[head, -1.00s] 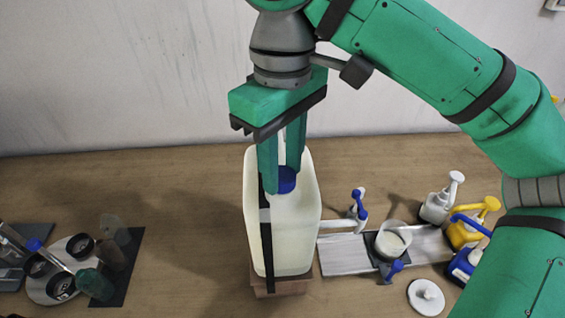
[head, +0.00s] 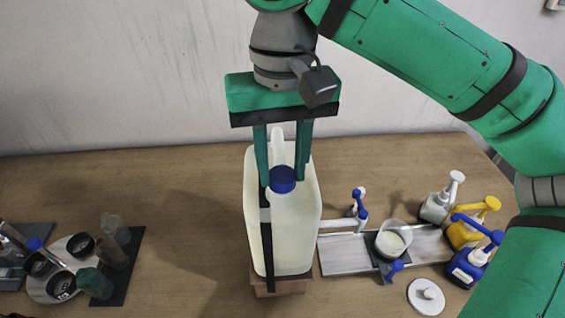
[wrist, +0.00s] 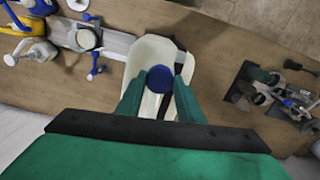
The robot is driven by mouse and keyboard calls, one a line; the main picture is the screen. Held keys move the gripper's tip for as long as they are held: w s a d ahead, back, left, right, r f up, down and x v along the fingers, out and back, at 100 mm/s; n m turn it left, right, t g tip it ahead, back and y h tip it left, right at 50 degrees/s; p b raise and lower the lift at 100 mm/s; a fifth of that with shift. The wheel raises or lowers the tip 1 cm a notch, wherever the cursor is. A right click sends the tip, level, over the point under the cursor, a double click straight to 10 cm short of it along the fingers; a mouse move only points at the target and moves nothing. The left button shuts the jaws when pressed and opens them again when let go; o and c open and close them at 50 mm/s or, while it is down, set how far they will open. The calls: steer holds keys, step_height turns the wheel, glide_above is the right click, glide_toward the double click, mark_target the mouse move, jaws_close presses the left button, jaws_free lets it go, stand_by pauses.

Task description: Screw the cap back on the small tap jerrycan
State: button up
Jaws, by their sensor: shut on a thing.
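The small tap jerrycan (head: 293,235) is a cream, translucent can with a black strap down its front. It stands upright on a wooden block (head: 280,287). A white spout with a blue tap (head: 360,208) sticks out to its right. The blue cap (head: 283,180) sits at the can's top opening; the thread under it is hidden. My gripper (head: 282,178) points down from above, with one finger on each side of the cap, shut on it. In the wrist view the cap (wrist: 160,79) lies between the fingertips.
To the right, a beaker of white liquid (head: 392,241) stands beside the tap on a grey board (head: 345,262). Several pump bottles (head: 465,232) and a white lid (head: 426,297) are farther right. At left, a round tray (head: 50,283) holds dark rings. Bare table lies between.

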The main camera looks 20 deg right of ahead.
steer(key=m, duration=0.3)
steer(key=shift+m, duration=0.3)
steer(key=m, duration=0.3)
steer(key=o, duration=0.7)
steer(key=shift+m, duration=0.5)
steer(key=o, duration=0.9)
steer(key=shift+w, duration=0.1)
steer(key=shift+r, duration=3.95)
